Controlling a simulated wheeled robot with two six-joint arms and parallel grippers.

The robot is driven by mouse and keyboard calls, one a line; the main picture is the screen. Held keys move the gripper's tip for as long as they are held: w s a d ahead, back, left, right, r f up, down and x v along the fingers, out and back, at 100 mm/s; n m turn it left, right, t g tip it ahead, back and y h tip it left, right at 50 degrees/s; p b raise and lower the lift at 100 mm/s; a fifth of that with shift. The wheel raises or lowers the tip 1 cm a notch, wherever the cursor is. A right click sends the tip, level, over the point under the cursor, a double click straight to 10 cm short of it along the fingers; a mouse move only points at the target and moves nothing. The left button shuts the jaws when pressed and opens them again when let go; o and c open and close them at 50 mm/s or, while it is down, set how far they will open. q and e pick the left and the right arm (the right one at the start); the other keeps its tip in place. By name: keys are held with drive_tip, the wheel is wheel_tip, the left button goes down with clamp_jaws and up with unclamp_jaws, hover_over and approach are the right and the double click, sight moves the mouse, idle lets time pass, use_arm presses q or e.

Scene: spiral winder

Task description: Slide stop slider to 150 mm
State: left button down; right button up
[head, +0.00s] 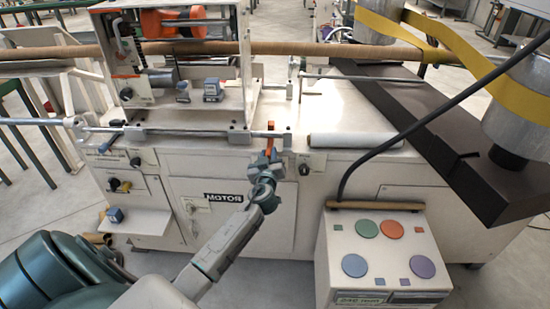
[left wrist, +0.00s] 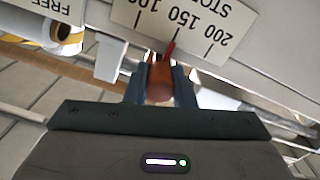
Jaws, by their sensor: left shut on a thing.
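The stop slider is an orange-red piece (head: 271,130) on the metal rod at the front of the machine. In the left wrist view its orange knob (left wrist: 160,82) sits between the two blue-grey fingers of my left gripper (left wrist: 160,88), which is shut on it. Its red pointer (left wrist: 170,49) reaches the stop scale plate (left wrist: 197,42), close to the mark under 150. The plate reads upside down, with 100, 150 and 200. In the head view my left gripper (head: 266,162) is just below the slider. My right gripper is not in view.
The rod (head: 190,129) runs along the machine front. A white roll (head: 355,140) lies right of the slider. A control box (head: 383,257) with coloured buttons stands front right, and a dark cable (head: 430,120) crosses above it. A second plate (left wrist: 45,8) reads FREE.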

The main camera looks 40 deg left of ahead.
use_arm(q)
drive_tip(key=shift+f, duration=0.1)
drive_tip(key=c, duration=1.2)
unclamp_jaws()
drive_tip(key=shift+c, duration=0.2)
drive_tip(key=shift+s+d, duration=0.2)
drive_tip(key=b+v, duration=0.2)
drive_tip(key=v, duration=0.8)
drive_tip(key=shift+s, duration=0.15)
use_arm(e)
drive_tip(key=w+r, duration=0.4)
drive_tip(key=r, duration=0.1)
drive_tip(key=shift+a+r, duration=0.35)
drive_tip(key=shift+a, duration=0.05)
use_arm(q)
drive_tip(key=shift+d, duration=0.1)
